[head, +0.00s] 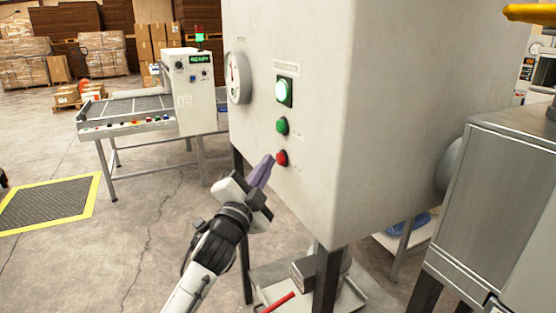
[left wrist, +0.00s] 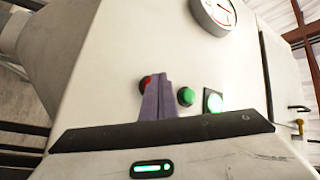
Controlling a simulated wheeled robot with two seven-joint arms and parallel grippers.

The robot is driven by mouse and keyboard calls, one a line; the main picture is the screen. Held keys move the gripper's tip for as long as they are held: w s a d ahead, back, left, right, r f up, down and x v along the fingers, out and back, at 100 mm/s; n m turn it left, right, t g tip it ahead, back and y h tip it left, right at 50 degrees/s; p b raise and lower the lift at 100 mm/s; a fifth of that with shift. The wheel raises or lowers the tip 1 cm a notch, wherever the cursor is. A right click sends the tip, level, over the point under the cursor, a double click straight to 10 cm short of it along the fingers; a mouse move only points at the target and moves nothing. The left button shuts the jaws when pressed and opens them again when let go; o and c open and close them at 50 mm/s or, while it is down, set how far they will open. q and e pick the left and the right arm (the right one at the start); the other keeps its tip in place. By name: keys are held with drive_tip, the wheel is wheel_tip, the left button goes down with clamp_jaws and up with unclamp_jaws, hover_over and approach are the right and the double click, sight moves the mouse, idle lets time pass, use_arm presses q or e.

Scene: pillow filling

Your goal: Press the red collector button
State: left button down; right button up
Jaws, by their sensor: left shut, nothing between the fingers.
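The red collector button (head: 282,158) is the lowest of the round controls on the front of the pale machine cabinet (head: 300,210) in the head view. My left gripper (head: 267,162) is shut and empty, with its purple fingertips just left of the red button. In the left wrist view the shut fingers (left wrist: 158,82) point toward the panel and partly cover the red button (left wrist: 146,83), which shows at their left edge. I cannot tell whether the fingertips touch the button. My right gripper is not in view.
A green button (head: 282,126) and a lit green lamp (head: 285,91) sit above the red button. A round gauge (head: 237,77) is at the upper left of the cabinet. A conveyor machine (head: 150,105) stands behind at left, and a grey metal unit (head: 495,200) at right.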

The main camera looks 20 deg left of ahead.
use_arm(q)
drive_tip(key=shift+w+d, duration=0.35)
idle(0.5)
idle(0.3)
drive_tip(key=shift+s+a+p, duration=0.35)
drive_tip(key=shift+s+a, duration=0.25)
drive_tip(key=shift+s, duration=0.1)
drive_tip(key=s+a+p, duration=0.1)
drive_tip(key=s, duration=0.1)
drive_tip(key=s+a, duration=0.1)
drive_tip(key=a, duration=0.1)
drive_tip(key=shift+s+a+p, duration=0.2)
drive_tip(key=shift+s+p, duration=0.15)
drive_tip(key=shift+p, duration=0.05)
idle(0.5)
